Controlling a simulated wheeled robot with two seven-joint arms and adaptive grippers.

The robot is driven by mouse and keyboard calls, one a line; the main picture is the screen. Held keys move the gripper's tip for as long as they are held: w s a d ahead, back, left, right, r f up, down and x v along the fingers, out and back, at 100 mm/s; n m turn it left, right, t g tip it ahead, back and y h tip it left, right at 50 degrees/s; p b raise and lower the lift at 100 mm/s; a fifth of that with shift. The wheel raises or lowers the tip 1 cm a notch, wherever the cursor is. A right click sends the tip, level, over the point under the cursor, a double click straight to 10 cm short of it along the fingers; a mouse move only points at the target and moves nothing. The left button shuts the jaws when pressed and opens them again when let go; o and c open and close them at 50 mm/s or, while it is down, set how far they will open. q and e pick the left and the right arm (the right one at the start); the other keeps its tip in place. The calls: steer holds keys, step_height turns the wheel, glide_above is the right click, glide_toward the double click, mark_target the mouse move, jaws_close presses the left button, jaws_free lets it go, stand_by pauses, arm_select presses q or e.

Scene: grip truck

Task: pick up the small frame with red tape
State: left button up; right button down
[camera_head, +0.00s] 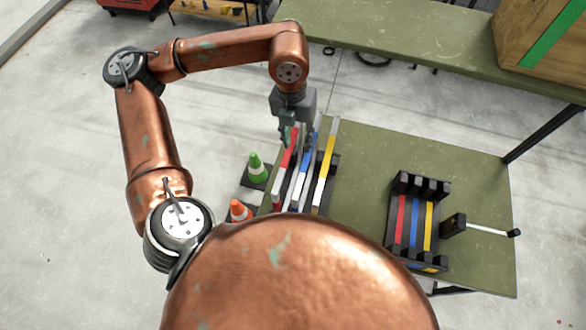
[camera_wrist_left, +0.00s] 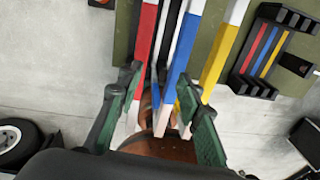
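A long red-and-white frame (camera_head: 286,160) stands leftmost in the black rack on the green table. It also shows in the left wrist view (camera_wrist_left: 145,35). Blue-and-white (camera_head: 302,170) and yellow-and-white (camera_head: 325,165) frames stand to its right. A shorter red-taped piece (camera_head: 401,218) sits in the smaller black rack at the right. My left gripper (camera_head: 289,138) is at the far end of the long frames. In the left wrist view its green fingers (camera_wrist_left: 158,82) are apart, with red-and-white and blue-and-white frame ends between them; contact is unclear. My right gripper is out of view.
The smaller black rack (camera_head: 440,188) also holds blue and yellow pieces. A black block with a pale rod (camera_head: 485,229) is beside it. Green (camera_head: 255,168) and orange (camera_head: 239,210) cones stand left of the table. The green tabletop (camera_head: 370,150) is clear between the racks.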

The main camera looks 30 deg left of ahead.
mark_target(290, 150)
arm_select(q)
steer(key=shift+w+a+r+n+y, duration=0.1)
steer(key=shift+w+a+n+y, duration=0.1)
steer(key=shift+a, duration=0.4)
steer(key=shift+w+a+n+y, duration=0.1)
steer(key=shift+a+y, duration=0.1)
steer(key=shift+a, duration=0.35)
steer(key=shift+w+a, duration=0.1)
steer(key=shift+a, duration=0.2)
step_height(290, 150, down, 3)
steer(key=shift+r+p, duration=0.15)
steer(key=shift+p, duration=0.3)
steer(key=f, duration=0.1)
steer(key=f+p, duration=0.1)
steer(key=f, duration=0.2)
steer(key=shift+s+d+f+p, duration=0.15)
steer(key=shift+s+f+p, duration=0.15)
steer(key=shift+f, duration=0.1)
steer(key=shift+c, duration=0.6)
jaws_close()
